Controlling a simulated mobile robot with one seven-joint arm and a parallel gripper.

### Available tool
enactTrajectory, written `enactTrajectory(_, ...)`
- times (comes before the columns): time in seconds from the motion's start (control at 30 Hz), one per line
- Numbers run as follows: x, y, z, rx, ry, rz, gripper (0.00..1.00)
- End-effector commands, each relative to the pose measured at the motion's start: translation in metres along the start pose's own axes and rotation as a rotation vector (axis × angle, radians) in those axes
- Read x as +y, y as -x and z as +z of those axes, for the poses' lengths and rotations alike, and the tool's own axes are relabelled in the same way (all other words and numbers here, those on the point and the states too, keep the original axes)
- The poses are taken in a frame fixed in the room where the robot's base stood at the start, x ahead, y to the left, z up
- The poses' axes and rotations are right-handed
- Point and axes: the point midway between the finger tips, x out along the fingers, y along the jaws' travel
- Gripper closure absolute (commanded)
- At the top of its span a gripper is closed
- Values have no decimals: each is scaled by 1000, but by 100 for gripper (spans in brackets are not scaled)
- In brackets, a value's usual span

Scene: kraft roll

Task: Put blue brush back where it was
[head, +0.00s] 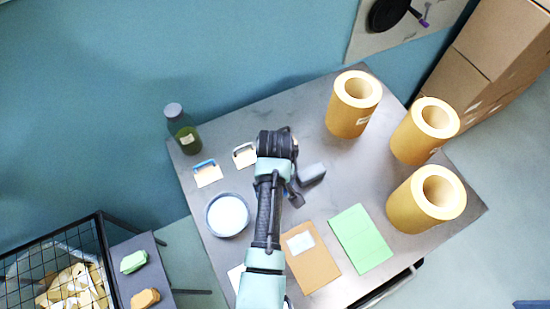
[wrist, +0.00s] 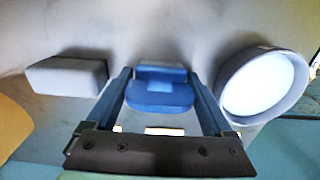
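My gripper (wrist: 160,85) has its two fingers on either side of a blue brush (wrist: 160,92) with a rounded body and a paler upper part; they appear to touch its sides. In the head view my gripper (head: 293,194) is mostly under my arm, and the brush in it is hidden there. Two small pale pieces lie at the table's back left, one with a blue edge (head: 206,173) and one with a grey-white edge (head: 244,156). I cannot tell for sure what these pieces are.
A grey block (head: 312,174) sits right of my gripper, a white-filled bowl (head: 228,215) left. A bottle (head: 183,130) stands back left. Three kraft rolls (head: 348,119) stand on the table's (head: 300,105) right side. A brown folder (head: 312,265) and green sheet (head: 360,240) lie in front.

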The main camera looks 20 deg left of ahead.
Motion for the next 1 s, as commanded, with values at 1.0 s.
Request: enactTrajectory(1.0, 0, 118, 0, -1, -1, 0, 0)
